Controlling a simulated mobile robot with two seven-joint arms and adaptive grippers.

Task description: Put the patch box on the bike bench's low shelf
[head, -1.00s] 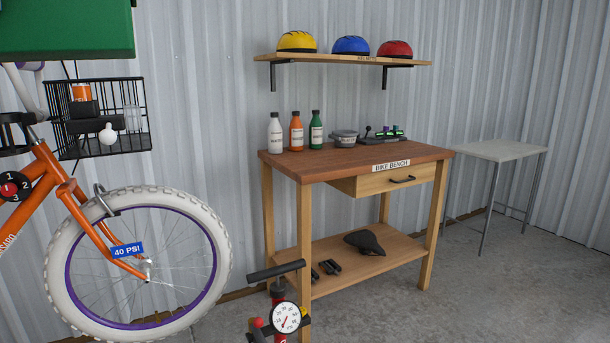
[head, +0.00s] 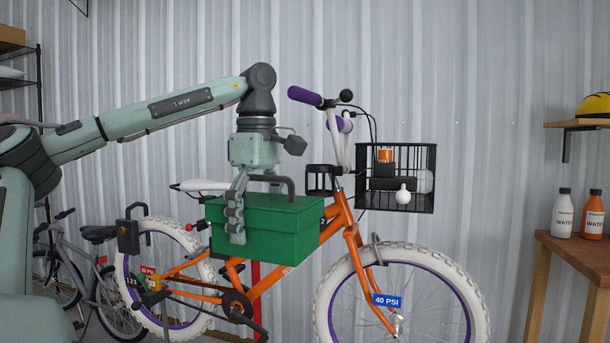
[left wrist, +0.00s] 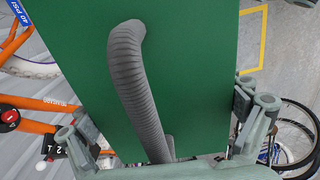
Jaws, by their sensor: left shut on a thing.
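The patch box appears as a green box (head: 282,226) with a dark grey top handle; no label on it is readable. My left gripper (head: 237,222) is shut on it and holds it in the air, in front of the orange bike. In the left wrist view the green lid (left wrist: 200,75) and handle (left wrist: 138,80) lie between my two fingers, which reach down opposite sides. The bike bench (head: 582,246) shows only its left end at the right edge of the head view. Its low shelf is out of view. My right gripper is not in view.
The orange bike (head: 345,228) stands behind the box, with a wire basket (head: 426,160) of small things on its front. Two bottles (head: 563,212) stand on the bench. A helmet shelf (head: 575,124) is above it. A grey bike (head: 68,258) stands at the far left.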

